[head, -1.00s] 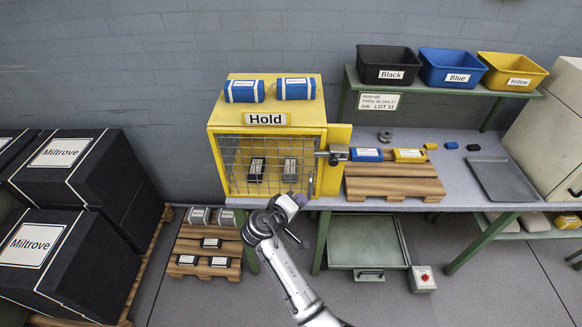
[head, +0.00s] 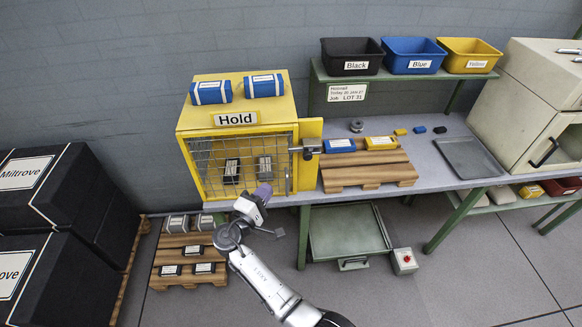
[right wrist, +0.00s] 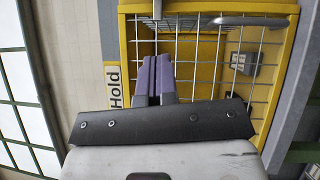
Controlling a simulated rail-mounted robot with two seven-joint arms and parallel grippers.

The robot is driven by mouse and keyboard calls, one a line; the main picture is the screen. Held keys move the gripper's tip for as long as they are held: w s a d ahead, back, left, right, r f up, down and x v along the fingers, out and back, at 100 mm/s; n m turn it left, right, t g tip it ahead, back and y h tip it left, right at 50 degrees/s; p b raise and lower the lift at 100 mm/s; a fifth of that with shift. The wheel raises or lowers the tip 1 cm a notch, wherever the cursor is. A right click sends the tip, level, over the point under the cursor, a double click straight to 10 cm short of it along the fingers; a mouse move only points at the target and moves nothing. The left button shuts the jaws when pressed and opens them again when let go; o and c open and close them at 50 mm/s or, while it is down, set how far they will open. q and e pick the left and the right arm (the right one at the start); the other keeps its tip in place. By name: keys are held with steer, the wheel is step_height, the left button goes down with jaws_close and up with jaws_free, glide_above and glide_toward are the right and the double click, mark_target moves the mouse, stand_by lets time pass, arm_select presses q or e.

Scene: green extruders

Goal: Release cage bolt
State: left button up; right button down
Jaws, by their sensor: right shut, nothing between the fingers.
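The yellow cage (head: 184,136) labelled "Hold" has a wire mesh door that looks shut. The grey cage bolt (head: 307,147) sits at the upper right of the door, against a yellow plate. In the right wrist view the cage appears turned sideways, and part of what looks like the bolt (right wrist: 157,10) shows at the top edge. My right gripper (head: 264,188) is in front of the door's lower right part, below and left of the bolt. Its purple fingers (right wrist: 152,75) are together and empty, apart from the bolt. My left gripper is out of view.
Two blue packs (head: 211,92) lie on the cage. A wooden pallet (head: 340,180) with packs stands right of it on the bench (head: 435,170). A vertical door handle (head: 287,180) stands below the bolt. Black boxes (head: 80,200) are stacked at left. A low pallet (head: 160,262) is on the floor.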

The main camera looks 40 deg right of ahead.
glide_toward(304, 152)
steer(key=w, duration=0.3)
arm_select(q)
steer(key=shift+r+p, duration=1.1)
arm_select(e)
steer(key=shift+s+d+r, duration=0.2)
steer(key=shift+s+d, duration=0.1)
steer(key=shift+d, duration=0.4)
steer(key=shift+s+d+r, duration=0.25)
steer(key=shift+s+d, duration=0.05)
steer(key=shift+d, duration=0.4)
steer(key=shift+s+d+r, duration=0.2)
steer(key=shift+s+d, duration=0.1)
steer(key=shift+d, duration=0.4)
